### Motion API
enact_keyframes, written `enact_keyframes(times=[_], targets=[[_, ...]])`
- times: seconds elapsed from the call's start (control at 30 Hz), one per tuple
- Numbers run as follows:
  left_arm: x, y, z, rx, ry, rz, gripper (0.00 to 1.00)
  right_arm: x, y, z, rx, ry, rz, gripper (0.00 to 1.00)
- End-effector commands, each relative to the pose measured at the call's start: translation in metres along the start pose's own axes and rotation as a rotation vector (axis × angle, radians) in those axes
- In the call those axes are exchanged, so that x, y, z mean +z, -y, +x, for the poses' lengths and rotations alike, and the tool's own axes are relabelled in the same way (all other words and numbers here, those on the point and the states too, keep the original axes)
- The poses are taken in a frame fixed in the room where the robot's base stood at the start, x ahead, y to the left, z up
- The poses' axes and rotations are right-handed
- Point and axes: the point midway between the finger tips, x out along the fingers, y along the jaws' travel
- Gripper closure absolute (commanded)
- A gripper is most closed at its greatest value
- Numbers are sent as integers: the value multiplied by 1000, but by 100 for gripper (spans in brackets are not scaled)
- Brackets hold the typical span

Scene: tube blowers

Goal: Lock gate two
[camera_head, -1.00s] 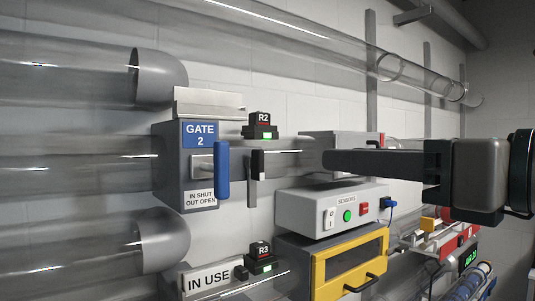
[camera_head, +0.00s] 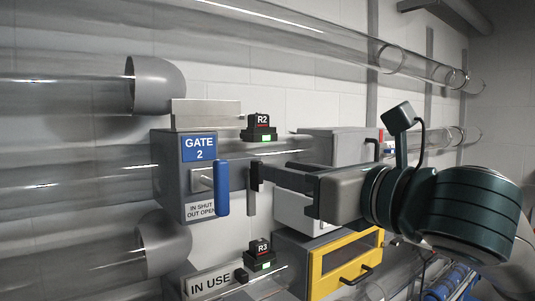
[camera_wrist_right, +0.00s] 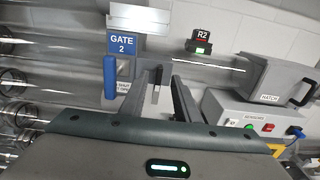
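The gate two box (camera_head: 170,165) is a grey housing on a clear tube, with a blue "GATE 2" sign and an "IN SHUT OUT OPEN" label. Its upright blue handle (camera_head: 222,188) stands at its front; it also shows in the right wrist view (camera_wrist_right: 110,78). Just right of the handle is a small black piece (camera_head: 255,176) above a thin grey upright plate (camera_head: 251,203). My right gripper (camera_head: 270,172) is open, its fingertips close to the black piece. In the right wrist view, the black piece shows between the spread fingers (camera_wrist_right: 160,75); contact cannot be told. My left gripper is out of view.
The R2 indicator (camera_head: 262,128), lit green, is above the right gripper. The R3 indicator (camera_head: 260,255) and "IN USE" sign (camera_head: 209,282) are below. A yellow-framed box (camera_head: 345,262) and sensors box (camera_wrist_right: 240,118) stand to the right. Clear tubes run along the wall.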

Motion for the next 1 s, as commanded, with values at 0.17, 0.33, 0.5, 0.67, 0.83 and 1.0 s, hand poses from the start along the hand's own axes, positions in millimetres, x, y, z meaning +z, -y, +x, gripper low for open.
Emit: enact_keyframes(times=[0.17,0.33,0.5,0.67,0.83,1.0], targets=[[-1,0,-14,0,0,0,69,2,-1,30,2,-4,2,71],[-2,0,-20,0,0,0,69,2,0,48,1,-2,1,71],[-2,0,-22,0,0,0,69,0,0,54,0,-1,0,71],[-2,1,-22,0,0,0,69,0,0,55,0,0,-1,71],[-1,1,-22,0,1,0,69,0,0,55,0,0,-1,83],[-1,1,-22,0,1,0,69,0,0,55,0,0,-1,100]])
